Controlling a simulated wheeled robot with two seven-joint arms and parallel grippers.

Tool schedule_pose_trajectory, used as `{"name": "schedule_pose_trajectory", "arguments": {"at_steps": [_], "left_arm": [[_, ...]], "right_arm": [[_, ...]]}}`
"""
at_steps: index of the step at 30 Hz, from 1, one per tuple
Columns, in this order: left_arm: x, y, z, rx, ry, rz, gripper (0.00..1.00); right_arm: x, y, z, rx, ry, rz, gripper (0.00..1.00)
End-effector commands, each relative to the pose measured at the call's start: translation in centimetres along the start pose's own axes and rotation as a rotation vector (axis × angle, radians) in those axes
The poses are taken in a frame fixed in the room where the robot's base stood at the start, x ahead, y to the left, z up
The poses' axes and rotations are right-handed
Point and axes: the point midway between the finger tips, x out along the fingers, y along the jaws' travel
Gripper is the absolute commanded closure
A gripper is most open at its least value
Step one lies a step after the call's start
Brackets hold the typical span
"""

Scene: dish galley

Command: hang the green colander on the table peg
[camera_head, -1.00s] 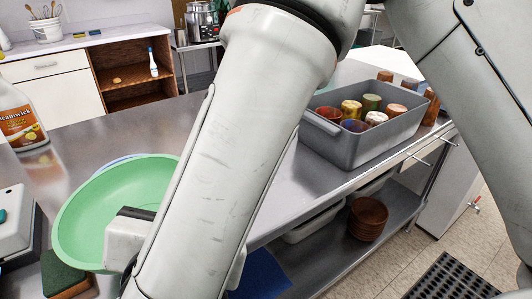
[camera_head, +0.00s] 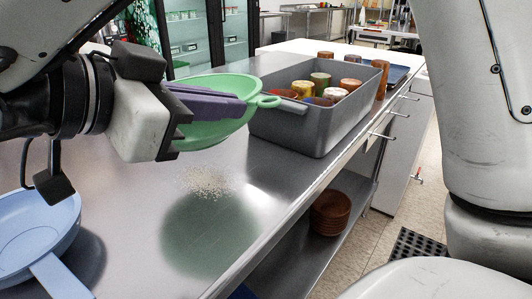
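The green colander (camera_head: 212,130) is in the air above the steel table, with a green reflection on the tabletop beneath it. It is slightly tilted, and a small loop lug (camera_head: 268,101) on its rim points right toward the grey bin. Thin metal pegs stick out from the table's right edge: a near one (camera_head: 381,136), a middle one (camera_head: 399,114) and a far one (camera_head: 411,98).
A grey bin (camera_head: 300,133) with several cups stands right behind the colander, near the table edge. A light blue pan (camera_head: 28,238) lies at the left. Pale grains (camera_head: 206,183) are scattered on the table (camera_head: 130,200). Brown bowls (camera_head: 330,212) are stacked on the lower shelf.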

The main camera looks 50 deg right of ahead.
Motion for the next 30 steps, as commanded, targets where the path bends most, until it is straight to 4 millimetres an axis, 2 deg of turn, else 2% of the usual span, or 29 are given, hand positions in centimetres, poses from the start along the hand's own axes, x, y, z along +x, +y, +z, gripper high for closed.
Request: {"name": "schedule_pose_trajectory", "arguments": {"at_steps": [2, 6, 12, 18, 23, 29, 30], "left_arm": [[0.1, 0.0, 0.2, 0.0, -0.001, 0.001, 0.69], [0.9, -0.1, 0.9, -0.007, 0.006, 0.002, 0.69], [1.0, 0.0, 0.0, -0.02, 0.037, 0.007, 0.69], [1.5, 0.0, 0.5, -0.032, 0.049, 0.011, 0.69], [0.9, 0.2, 0.4, -0.033, 0.042, 0.012, 0.69], [0.9, 0.2, 0.6, -0.034, 0.037, 0.012, 0.69], [0.9, 0.2, 0.6, -0.034, 0.037, 0.012, 0.69]], "right_arm": [[0.1, 0.1, 0.4, -0.001, 0.001, -0.001, 1.0], [1.1, 0.8, 2.6, -0.005, 0.0, -0.002, 1.0], [1.9, 1.4, 4.6, -0.002, -0.001, -0.002, 1.0], [3.0, 2.3, 7.3, -0.006, 0.0, -0.002, 1.0], [3.5, 2.7, 8.5, -0.005, -0.001, -0.002, 1.0], [3.5, 2.7, 8.6, -0.001, -0.001, -0.003, 1.0], [3.5, 2.7, 8.6, -0.003, -0.002, -0.002, 0.95]]}}
